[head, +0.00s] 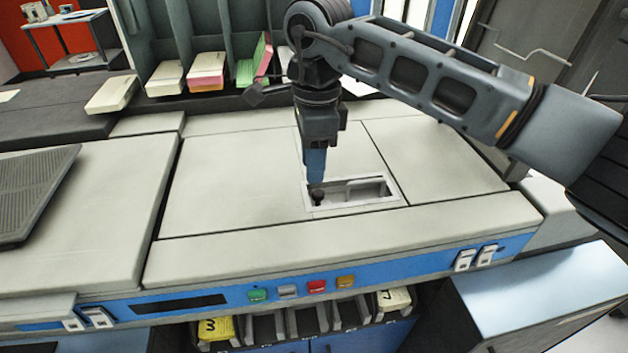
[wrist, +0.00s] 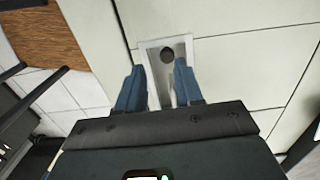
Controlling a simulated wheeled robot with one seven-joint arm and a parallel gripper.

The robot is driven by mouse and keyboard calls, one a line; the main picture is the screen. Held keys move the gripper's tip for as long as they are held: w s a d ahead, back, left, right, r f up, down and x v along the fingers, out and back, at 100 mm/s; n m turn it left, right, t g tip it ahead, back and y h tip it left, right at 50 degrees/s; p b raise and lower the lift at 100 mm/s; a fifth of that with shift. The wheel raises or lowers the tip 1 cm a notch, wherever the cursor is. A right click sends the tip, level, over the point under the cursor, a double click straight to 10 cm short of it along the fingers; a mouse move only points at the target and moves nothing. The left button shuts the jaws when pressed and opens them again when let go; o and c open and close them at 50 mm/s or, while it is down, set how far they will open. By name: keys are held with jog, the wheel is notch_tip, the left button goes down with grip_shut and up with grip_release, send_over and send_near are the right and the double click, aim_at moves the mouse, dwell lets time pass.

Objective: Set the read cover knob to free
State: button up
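The read cover knob (head: 318,197) is a small dark knob at the left end of a pale rectangular recess (head: 345,203) in the machine's top. In the wrist view the knob (wrist: 167,54) is a dark round disc, lying between the lines of my two blue fingers and a little beyond their tips. My gripper (head: 316,182) points down just above the knob in the head view. In the wrist view my gripper (wrist: 159,67) is open, its fingers apart with nothing held. I cannot tell whether a finger touches the knob. No free marking is legible.
A pale raised bar (head: 365,184) runs along the recess, right of the knob. Flat cover panels (head: 225,185) surround it. Coloured buttons (head: 317,287) line the blue front strip. Card stacks (head: 206,72) stand at the back. A dark ribbed tray (head: 32,190) lies at left.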

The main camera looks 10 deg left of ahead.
aim_at(319, 192)
jog(key=shift+w+d+r, duration=0.25)
jog(key=shift+w+d, duration=0.15)
jog(key=shift+w, duration=0.05)
jog(key=shift+w+f, duration=0.1)
jog(key=shift+f, duration=0.1)
notch_tip(319, 192, down, 7)
jog(key=shift+f+p, duration=0.15)
jog(key=shift+p, duration=0.3)
jog(key=shift+c, duration=0.4)
grip_shut()
